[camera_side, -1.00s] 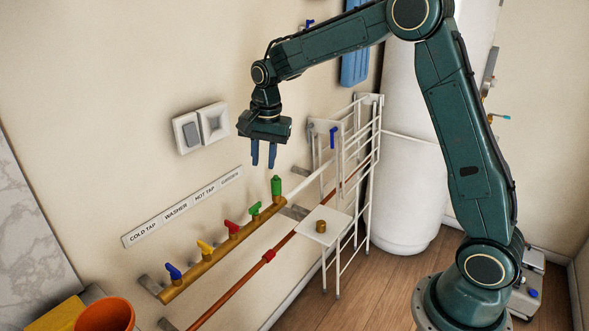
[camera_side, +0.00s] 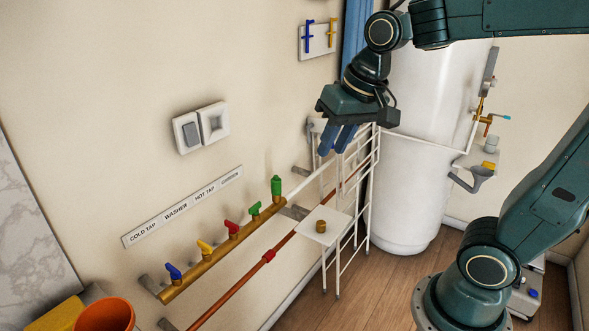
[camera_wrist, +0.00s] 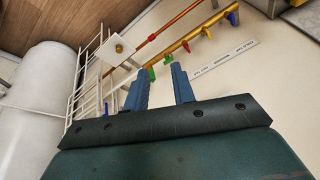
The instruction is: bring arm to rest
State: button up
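My gripper (camera_side: 333,148) is a dark green block with two blue fingers. In the side view it hangs in front of the top of the white wire rack (camera_side: 372,165), fingers pointing down and slightly left. The wrist view shows my gripper (camera_wrist: 159,72) with its fingers apart and nothing between them. In the side view the gripper covers part of the small plate at the rack's top. My arm reaches in from the upper right.
A brass pipe (camera_side: 205,264) with coloured taps runs along the wall below a label strip (camera_side: 182,206). A white tank (camera_side: 405,190) stands behind the rack. A brass fitting (camera_side: 321,226) sits on the rack's small shelf (camera_side: 333,219). An orange bucket (camera_side: 104,315) is at lower left.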

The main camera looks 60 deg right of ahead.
jog(key=s+a+f+n+t, duration=0.1)
jog(key=s+n, duration=0.3)
jog(key=s, duration=0.6)
jog(key=shift+s+f+n, duration=0.35)
jog(key=shift+f+n, duration=0.05)
jog(key=shift+f, duration=0.15)
